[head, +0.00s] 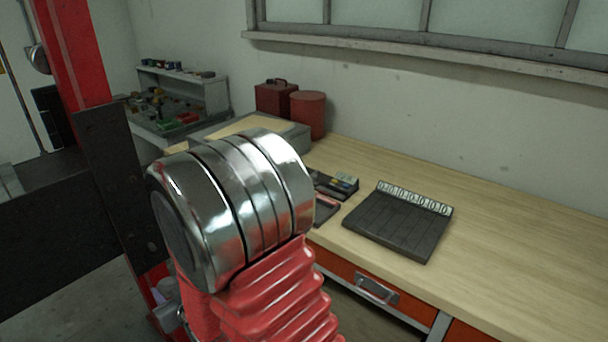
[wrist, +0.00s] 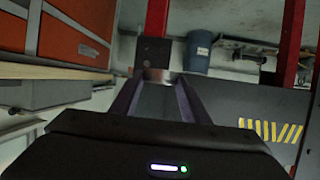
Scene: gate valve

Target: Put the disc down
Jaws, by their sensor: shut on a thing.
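In the wrist view my gripper (wrist: 160,84) has its two dark fingers closing in on a small silvery curved piece (wrist: 158,75) at their tips. This looks like the disc, seen only in part; its full shape is hidden. In the head view the gripper and the disc do not show, as my own arm fills the middle foreground.
The wooden workbench (head: 510,240) has bare room at the right. A dark slotted tray (head: 390,225) with white tags lies on it, beside small boxes (head: 335,185). A red can (head: 308,115) stands behind. A red post (head: 75,55) with a dark plate rises at left.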

